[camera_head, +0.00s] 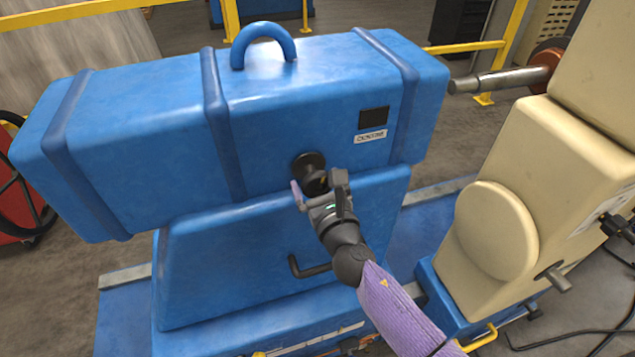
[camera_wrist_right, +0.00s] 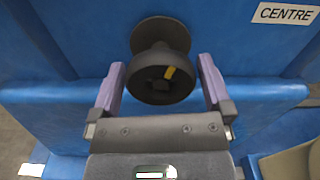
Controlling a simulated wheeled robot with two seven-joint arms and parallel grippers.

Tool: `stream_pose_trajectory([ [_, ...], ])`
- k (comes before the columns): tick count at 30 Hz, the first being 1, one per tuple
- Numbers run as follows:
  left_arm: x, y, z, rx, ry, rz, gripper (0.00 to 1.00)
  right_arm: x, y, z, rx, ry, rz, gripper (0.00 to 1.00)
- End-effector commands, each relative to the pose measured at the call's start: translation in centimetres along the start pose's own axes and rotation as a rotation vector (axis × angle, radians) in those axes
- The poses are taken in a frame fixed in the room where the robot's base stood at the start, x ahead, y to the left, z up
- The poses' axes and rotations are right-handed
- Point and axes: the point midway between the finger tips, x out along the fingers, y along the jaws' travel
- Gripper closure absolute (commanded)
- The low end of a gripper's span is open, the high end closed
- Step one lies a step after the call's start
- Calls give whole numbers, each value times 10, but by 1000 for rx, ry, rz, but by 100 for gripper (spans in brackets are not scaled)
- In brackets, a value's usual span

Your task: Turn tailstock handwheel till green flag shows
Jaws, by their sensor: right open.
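The tailstock (camera_head: 150,110) is a big blue housing on a blue base. Its handwheel (camera_head: 309,170) is a small black flanged knob on the front face; the right wrist view shows the handwheel (camera_wrist_right: 158,78) with a yellow mark on its face, right of centre. A small window (camera_head: 373,117) above a white label is dark, with no green showing. My right gripper (camera_head: 318,183) is open at the handwheel, one finger on each side of it in the wrist view. I see no contact, and cannot tell how far the fingers reach along it. My left gripper is out of view.
A black L-shaped handle (camera_head: 308,268) juts from the blue base below my right gripper. A cream machine (camera_head: 545,170) with a shaft (camera_head: 500,80) stands at the right. A yellow rail (camera_head: 470,47) runs behind. A red-and-black wheeled thing (camera_head: 15,200) is at the left edge.

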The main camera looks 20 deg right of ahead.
Motion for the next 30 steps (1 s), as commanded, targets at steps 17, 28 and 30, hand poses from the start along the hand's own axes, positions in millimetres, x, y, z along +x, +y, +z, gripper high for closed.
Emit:
stream_pose_trajectory([
  [17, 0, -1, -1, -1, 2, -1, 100, 0, 0, 0, 16, 0, 0, 73],
  [28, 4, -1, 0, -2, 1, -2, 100, 0, -1, -1, 231, 0, 0, 73],
  [30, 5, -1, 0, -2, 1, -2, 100, 0, -1, -1, 295, 0, 0, 73],
])
